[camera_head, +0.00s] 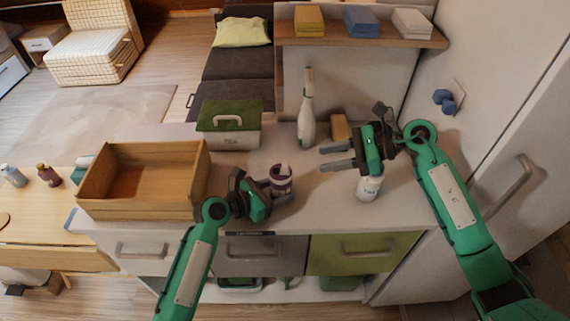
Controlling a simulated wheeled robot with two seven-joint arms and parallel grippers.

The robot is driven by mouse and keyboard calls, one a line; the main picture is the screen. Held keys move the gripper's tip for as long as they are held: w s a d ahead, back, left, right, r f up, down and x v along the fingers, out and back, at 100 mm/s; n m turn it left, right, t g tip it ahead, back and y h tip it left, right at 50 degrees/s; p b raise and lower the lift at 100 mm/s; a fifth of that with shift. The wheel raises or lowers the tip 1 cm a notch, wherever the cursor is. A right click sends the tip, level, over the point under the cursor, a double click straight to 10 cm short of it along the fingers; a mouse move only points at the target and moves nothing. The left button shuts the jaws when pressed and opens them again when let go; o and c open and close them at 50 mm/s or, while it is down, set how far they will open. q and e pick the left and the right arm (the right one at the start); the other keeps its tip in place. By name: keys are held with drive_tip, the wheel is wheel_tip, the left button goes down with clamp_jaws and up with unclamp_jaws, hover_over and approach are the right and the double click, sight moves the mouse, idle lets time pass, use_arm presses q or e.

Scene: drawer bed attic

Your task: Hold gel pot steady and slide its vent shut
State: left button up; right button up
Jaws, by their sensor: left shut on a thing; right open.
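The gel pot (281,174) is a small purple pot with a pale band, upright on the counter in the middle of the head view. My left gripper (279,190) is shut on it from the front left and hides part of its lower side. The vent on its top is too small to make out. My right gripper (338,157) is open and empty, to the right of the pot and apart from it. Its fingers point left, towards the pot.
On the counter (320,215) are a wooden crate (140,212), a green-lidded box (222,138), a white bottle (307,125), a tan block (340,128) and a small white bottle (368,188) below my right gripper. A shelf (360,41) with several folded stacks is behind. A tall cabinet stands right.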

sight(285, 164)
drive_tip(key=x, duration=1.1)
drive_tip(key=shift+w+a+f, duration=0.1)
drive_tip(key=shift+w+a, duration=0.15)
drive_tip(key=shift+w, duration=0.15)
clamp_jaws()
